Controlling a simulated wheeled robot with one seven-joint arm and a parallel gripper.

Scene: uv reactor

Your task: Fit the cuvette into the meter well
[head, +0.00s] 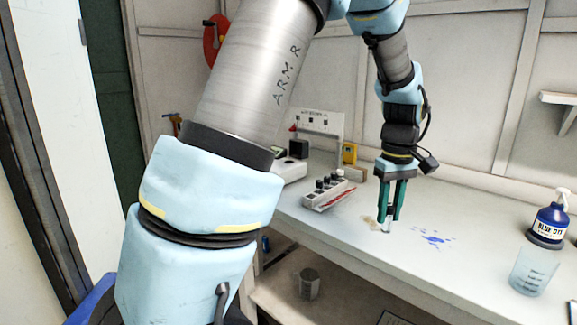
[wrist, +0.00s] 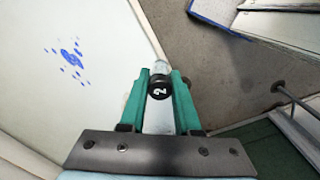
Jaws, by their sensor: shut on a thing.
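My gripper (head: 390,217) points down over the white bench, with its teal fingers shut on a small clear cuvette. The cuvette's lower end (head: 386,231) shows just below the fingertips in the head view. In the wrist view its black cap (wrist: 158,89), marked with a white figure, sits between the gripper's fingertips (wrist: 160,84). I cannot tell whether the cuvette touches the bench. A white device with a dark block, perhaps the meter (head: 291,170), stands at the back left of the bench, partly behind my arm. Its well cannot be made out.
A rack (head: 318,202) with several black-capped cuvettes stands left of my gripper. Blue spots (head: 433,238) and a brownish stain mark the bench. A blue dye bottle (head: 551,220) and a clear beaker (head: 533,272) stand at the right. A yellow box (head: 350,153) is at the back.

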